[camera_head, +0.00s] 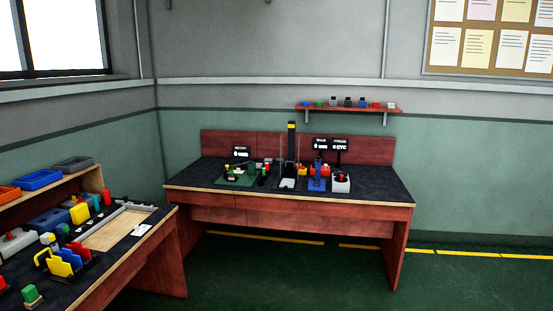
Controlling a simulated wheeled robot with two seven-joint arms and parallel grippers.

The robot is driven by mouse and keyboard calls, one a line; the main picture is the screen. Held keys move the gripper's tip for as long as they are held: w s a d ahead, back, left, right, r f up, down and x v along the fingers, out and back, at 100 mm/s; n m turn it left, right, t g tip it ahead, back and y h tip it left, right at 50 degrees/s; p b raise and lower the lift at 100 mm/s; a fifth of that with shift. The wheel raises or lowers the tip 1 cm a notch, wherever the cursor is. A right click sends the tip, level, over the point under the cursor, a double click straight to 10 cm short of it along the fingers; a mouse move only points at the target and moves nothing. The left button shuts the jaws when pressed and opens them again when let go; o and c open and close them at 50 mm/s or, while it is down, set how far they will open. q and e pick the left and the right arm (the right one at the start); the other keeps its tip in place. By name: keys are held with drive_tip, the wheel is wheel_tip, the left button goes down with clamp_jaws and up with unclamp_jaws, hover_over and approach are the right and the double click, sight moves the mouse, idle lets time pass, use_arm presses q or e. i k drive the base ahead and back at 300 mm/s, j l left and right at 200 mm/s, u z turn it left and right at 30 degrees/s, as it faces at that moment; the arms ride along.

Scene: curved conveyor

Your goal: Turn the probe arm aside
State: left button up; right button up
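Neither of my grippers shows in the head view. A workbench (365,192) with a dark top stands by the far wall and carries several small devices. A green-based fixture (238,178) with a thin bar above it sits on its left part. A tall black column (291,150) with a yellow band stands in the middle, and a blue upright device (317,178) stands to its right. A grey box (341,185) with a red top is farther right. The devices are too small for me to tell which part is the probe arm or how it is turned.
A nearer bench (155,237) at the left holds several colored parts, with blue and orange bins on a shelf behind. A wall shelf (350,108) with small items hangs above the far bench. The green floor (300,275) in front is clear.

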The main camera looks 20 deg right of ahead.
sight(241, 160)
drive_tip(key=i+l+z, duration=0.55)
drive_tip(key=i, duration=0.3)
drive_tip(key=i+z, duration=0.25)
drive_tip(key=i, duration=0.15)
